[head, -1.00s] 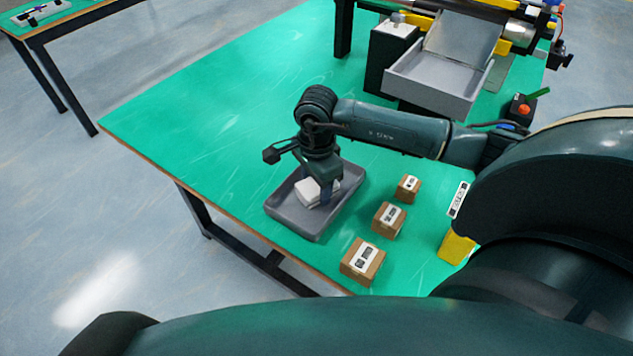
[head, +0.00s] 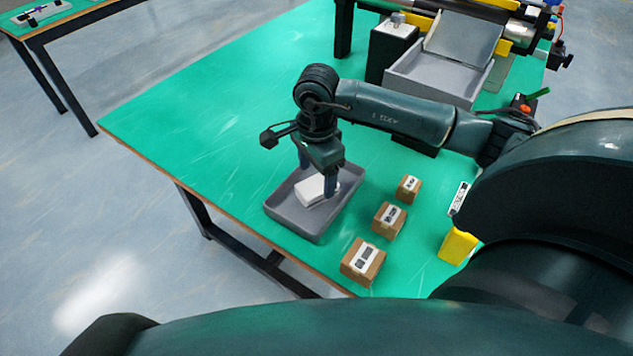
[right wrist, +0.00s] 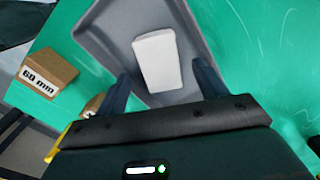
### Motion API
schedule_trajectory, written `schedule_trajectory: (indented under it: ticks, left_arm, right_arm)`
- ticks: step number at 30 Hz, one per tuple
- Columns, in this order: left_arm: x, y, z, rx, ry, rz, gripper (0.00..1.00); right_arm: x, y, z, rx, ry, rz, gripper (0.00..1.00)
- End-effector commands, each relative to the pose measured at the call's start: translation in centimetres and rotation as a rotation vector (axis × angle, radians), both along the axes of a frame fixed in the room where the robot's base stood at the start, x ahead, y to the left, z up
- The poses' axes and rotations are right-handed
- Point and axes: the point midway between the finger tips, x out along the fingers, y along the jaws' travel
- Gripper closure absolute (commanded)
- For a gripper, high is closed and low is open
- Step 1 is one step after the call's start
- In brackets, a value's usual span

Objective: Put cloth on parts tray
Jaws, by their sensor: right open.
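The white folded cloth (head: 312,190) lies in the grey parts tray (head: 296,224) on the green table. In the right wrist view the cloth (right wrist: 158,62) rests on the floor of the tray (right wrist: 112,38), apart from the tray's walls that show. My right gripper (head: 317,180) is above the tray. Its fingers (right wrist: 163,92) are open, one on each side of the near end of the cloth, with nothing between them that it grips. My left gripper is not in view.
Several cardboard boxes stand right of the tray, among them a near one (head: 362,262) and a middle one (head: 388,218). A yellow block (head: 457,246) is beside them. A grey bin (head: 432,82) and conveyor stand at the back. The table's left part is clear.

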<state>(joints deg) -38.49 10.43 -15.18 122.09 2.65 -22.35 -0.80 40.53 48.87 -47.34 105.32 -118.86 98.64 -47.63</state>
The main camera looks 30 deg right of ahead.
Motion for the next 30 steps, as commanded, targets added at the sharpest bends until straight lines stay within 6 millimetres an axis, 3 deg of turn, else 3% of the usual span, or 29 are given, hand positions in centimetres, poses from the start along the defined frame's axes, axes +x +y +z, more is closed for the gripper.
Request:
schedule_trajectory:
  ticks: [6,12,30]
  left_arm:
    - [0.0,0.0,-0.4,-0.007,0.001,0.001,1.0]
    - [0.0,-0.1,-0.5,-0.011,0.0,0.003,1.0]
    - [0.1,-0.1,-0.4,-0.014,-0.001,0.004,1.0]
  right_arm:
    - [0.1,0.0,4.8,0.0,-0.006,0.001,0.29]
    - [0.0,0.0,7.6,0.0,-0.003,0.001,0.29]
    - [0.0,0.0,8.3,0.0,0.0,0.0,0.29]
